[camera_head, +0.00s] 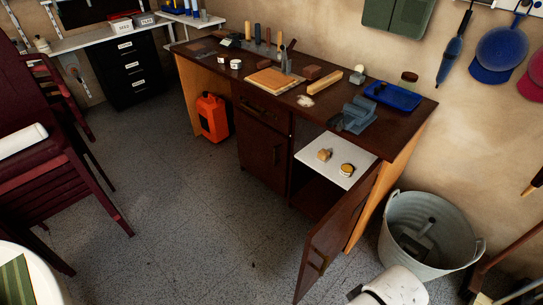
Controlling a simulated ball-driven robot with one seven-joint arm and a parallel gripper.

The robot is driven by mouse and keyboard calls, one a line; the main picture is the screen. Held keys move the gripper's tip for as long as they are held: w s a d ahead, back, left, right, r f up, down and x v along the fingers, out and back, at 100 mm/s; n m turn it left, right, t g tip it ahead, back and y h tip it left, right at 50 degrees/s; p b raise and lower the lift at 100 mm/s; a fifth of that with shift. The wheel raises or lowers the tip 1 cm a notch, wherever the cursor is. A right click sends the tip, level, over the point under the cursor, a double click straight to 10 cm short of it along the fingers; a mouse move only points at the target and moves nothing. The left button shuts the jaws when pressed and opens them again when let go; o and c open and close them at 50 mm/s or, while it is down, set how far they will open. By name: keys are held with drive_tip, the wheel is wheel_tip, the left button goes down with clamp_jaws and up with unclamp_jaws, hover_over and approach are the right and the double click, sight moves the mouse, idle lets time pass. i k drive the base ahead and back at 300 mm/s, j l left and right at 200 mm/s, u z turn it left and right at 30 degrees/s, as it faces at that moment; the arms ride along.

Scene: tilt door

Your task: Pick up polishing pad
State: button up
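I cannot tell for sure which thing is the polishing pad. A small tan block-like thing (324,155) lies on the white shelf (309,158) inside the open cupboard of the workbench. A round tin with a yellowish top (347,170) stands just right of it. A pale, fluffy, flat thing (305,101) lies on the bench top. A white rounded part of my arm shows at the bottom edge, right of the open door. My gripper's fingertips are not in view, and nothing of mine touches these things.
The brown cupboard door (335,240) is tilted open into the floor space. A metal tub (425,235) stands right of it. A vise (357,115) and blue tray (394,95) are on the bench (222,85). Stacked chairs (60,160) stand left; the middle floor is clear.

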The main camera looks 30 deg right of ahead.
sight(324, 156)
drive_tip(key=i+j+u, duration=0.15)
drive_tip(key=i+u, duration=0.55)
drive_tip(key=i+j+z, duration=0.1)
drive_tip(key=i+z, duration=0.2)
drive_tip(key=i, duration=0.4)
drive_tip(key=i+z, duration=0.25)
drive_tip(key=z, duration=0.25)
drive_tip(key=i+j+z, duration=0.15)
drive_tip(key=i+z, duration=0.15)
drive_tip(key=z, duration=0.15)
drive_tip(key=i+j+z, duration=0.2)
drive_tip(key=z, duration=0.3)
drive_tip(key=i+j+z, duration=0.45)
drive_tip(key=z, duration=0.25)
drive_tip(key=k+j, duration=0.05)
drive_tip(key=j, duration=0.05)
